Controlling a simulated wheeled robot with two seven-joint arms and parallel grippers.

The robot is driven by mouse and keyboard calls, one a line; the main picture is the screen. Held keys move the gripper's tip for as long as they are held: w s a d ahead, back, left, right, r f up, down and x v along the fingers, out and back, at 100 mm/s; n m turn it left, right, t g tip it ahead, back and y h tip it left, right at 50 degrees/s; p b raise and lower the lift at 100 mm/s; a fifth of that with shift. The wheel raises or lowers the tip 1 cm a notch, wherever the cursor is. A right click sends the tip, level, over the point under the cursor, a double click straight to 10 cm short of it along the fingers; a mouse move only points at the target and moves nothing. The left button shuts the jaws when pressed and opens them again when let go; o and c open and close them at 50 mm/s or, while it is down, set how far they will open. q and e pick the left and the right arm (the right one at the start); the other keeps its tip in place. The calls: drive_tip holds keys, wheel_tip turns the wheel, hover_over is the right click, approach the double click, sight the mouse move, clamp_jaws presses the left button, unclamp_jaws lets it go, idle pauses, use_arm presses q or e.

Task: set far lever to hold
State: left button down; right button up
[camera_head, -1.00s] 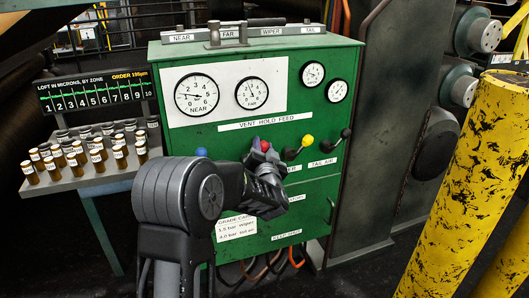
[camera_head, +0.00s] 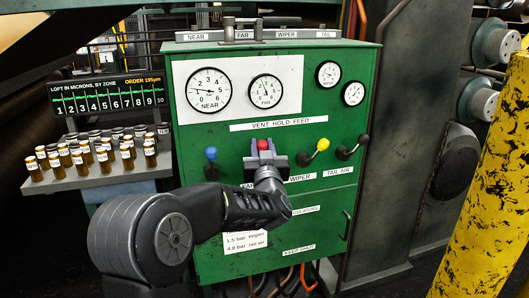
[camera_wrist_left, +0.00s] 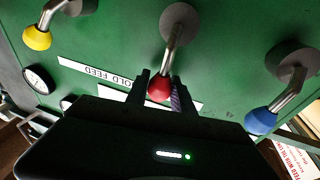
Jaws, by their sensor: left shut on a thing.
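The far lever's red knob (camera_head: 262,145) is second from the left in the row on the green cabinet, under the "VENT HOLD FEED" strip (camera_head: 278,126). It stands close to upright, below the HOLD word. My left gripper (camera_head: 264,158) is shut on this lever at its knob. In the left wrist view the red knob (camera_wrist_left: 158,88) sits between the fingers (camera_wrist_left: 158,92), with its metal shaft (camera_wrist_left: 170,48) leading to a round grey pivot. The head view hides this pivot behind the gripper. My right gripper is not in view.
The blue-knobbed lever (camera_head: 211,154) stands upright to the left. The yellow-knobbed lever (camera_head: 322,145) and a black-knobbed lever (camera_head: 352,147) lean right. Gauges (camera_head: 209,91) sit above. A tray of small jars (camera_head: 95,160) is at left, a yellow post (camera_head: 490,190) at right.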

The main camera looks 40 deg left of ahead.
use_arm(q)
drive_tip(key=c, duration=1.1)
unclamp_jaws()
drive_tip(key=v, duration=0.8)
